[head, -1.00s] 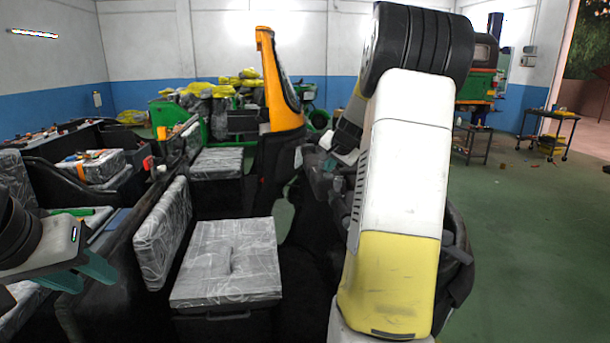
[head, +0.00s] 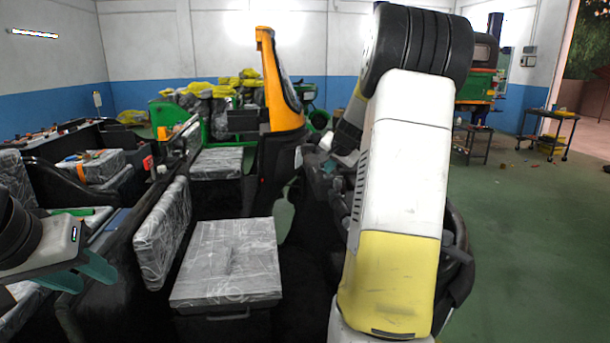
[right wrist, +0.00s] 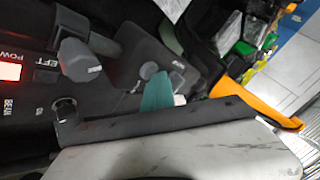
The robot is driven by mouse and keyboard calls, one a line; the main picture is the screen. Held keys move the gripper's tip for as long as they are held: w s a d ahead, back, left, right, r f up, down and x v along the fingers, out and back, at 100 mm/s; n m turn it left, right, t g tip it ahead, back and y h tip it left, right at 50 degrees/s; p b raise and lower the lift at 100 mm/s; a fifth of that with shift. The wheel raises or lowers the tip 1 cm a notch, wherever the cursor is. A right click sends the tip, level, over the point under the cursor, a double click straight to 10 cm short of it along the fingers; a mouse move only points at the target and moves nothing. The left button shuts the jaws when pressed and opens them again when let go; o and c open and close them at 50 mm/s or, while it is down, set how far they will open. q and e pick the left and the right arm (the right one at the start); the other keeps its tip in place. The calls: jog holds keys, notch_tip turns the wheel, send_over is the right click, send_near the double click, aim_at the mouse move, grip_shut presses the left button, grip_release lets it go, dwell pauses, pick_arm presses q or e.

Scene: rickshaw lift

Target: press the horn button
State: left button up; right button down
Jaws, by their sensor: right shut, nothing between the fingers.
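In the right wrist view a dark control panel (right wrist: 125,70) carries knobs, switches and small white labels. My right gripper (right wrist: 157,96) shows there as a teal fingertip, shut and empty, pointing at the panel. A small label sits just beside the tip, but I cannot read it surely. I cannot make out the horn button; the fingertip may hide it. Whether the tip touches the panel is unclear.
A grey rotary knob (right wrist: 78,60) and a round metal-rimmed switch (right wrist: 65,108) lie left of the fingertip, with a lit red indicator (right wrist: 10,72) at the panel's edge. Wrapped seats (head: 225,265) and a yellow front column (head: 281,85) stand left of my right arm.

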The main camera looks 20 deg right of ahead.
aim_at(329, 176)
jog(key=shift+r, duration=0.75)
jog(key=shift+r, duration=2.5)
